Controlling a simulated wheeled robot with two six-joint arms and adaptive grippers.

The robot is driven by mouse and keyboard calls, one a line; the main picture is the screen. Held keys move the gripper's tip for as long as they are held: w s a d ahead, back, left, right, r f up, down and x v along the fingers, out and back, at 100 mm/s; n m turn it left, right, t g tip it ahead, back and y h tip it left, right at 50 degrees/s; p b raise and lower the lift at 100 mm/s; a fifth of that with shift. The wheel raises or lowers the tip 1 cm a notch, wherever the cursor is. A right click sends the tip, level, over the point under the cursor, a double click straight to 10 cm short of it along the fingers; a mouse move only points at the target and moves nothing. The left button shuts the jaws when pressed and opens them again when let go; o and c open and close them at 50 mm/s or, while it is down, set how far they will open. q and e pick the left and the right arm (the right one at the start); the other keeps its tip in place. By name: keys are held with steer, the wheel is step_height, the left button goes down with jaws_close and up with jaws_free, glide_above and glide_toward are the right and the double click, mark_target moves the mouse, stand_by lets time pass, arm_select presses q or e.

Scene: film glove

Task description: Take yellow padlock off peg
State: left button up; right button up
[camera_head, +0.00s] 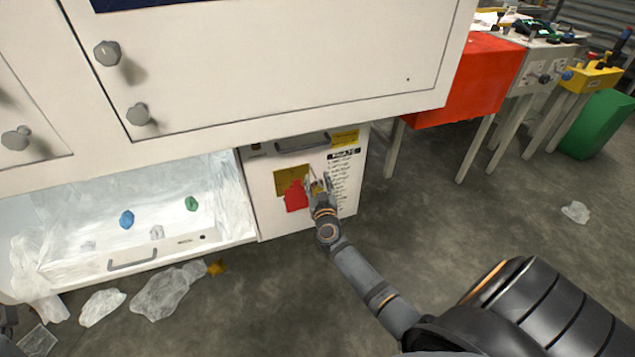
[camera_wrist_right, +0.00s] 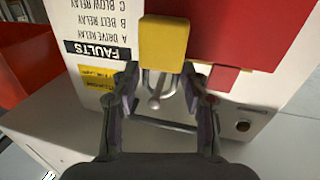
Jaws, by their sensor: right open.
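The yellow padlock (camera_wrist_right: 165,42) hangs by its metal shackle on a peg (camera_wrist_right: 155,102) on the front of a white panel (camera_head: 265,215). The wrist view shows it upside down, body at the top. My right gripper (camera_head: 319,184) is in front of this panel. In the right wrist view its open fingers (camera_wrist_right: 158,92) stand on either side of the shackle and peg. The padlock body lies beyond the fingertips. I cannot tell whether either finger touches the shackle. In the head view the gripper largely hides the padlock. My left gripper is not clearly in view.
A red shape (camera_head: 296,196) and a handle (camera_head: 302,143) are on the panel beside my right gripper. An open drawer (camera_head: 215,240) with small coloured pieces is at left. Plastic film (camera_head: 168,292) lies on the floor. A red-covered bench (camera_head: 470,80) stands at right.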

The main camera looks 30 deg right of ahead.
steer(key=shift+c, duration=0.3)
jaws_close()
stand_by(0.3)
